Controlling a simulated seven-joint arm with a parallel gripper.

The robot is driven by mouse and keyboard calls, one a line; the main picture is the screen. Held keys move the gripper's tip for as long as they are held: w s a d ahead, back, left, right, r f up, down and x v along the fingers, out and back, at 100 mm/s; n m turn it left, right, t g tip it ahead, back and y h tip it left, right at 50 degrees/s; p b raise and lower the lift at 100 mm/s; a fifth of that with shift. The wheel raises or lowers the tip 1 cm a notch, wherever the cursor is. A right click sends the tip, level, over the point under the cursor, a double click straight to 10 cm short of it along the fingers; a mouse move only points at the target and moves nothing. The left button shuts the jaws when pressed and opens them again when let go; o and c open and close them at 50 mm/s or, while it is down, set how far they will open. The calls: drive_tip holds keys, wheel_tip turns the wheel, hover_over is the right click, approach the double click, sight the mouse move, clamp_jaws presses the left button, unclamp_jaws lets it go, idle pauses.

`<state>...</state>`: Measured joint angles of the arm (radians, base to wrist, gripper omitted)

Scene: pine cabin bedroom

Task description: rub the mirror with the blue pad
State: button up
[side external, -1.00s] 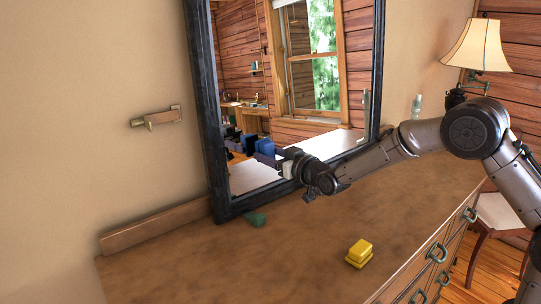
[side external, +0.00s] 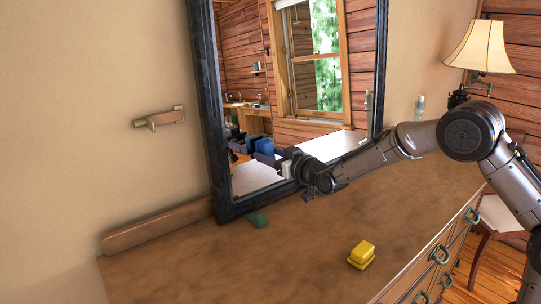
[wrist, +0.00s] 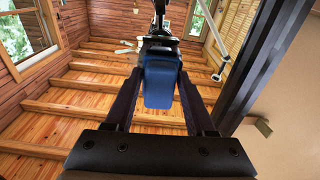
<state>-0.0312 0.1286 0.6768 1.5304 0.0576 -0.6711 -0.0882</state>
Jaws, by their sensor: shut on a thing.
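The mirror (side external: 335,120) stands upright on the dresser in a dark frame and reflects a window and plank walls. My gripper (side external: 282,158) is in front of its lower left part. The blue pad (side external: 266,147) is at the gripper's tip, close against the glass; whether it touches is hard to tell. In the wrist view, the blue pad (wrist: 160,82) sits between the two fingers of my gripper (wrist: 158,92), which is shut on it. The mirror fills most of that view, with my arm reflected just beyond the pad. The pad's far face is hidden.
A green block (side external: 257,220) lies by the frame's foot. A yellow block (side external: 362,254) lies near the dresser's front. A wooden strip (side external: 155,228) and a wall bracket (side external: 160,118) are at left. A lamp (side external: 480,48) stands at right. The dresser top (side external: 300,235) is mostly clear.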

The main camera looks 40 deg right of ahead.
drive_tip(key=shift+w, duration=0.4)
drive_tip(key=d, duration=0.4)
idle(0.4)
drive_tip(key=shift+w+a, duration=0.1)
drive_tip(key=shift+a, duration=2)
drive_tip(key=shift+r, duration=0.5)
drive_tip(key=shift+d+f, duration=0.1)
drive_tip(key=shift+d, duration=2.05)
drive_tip(key=shift+a, duration=0.1)
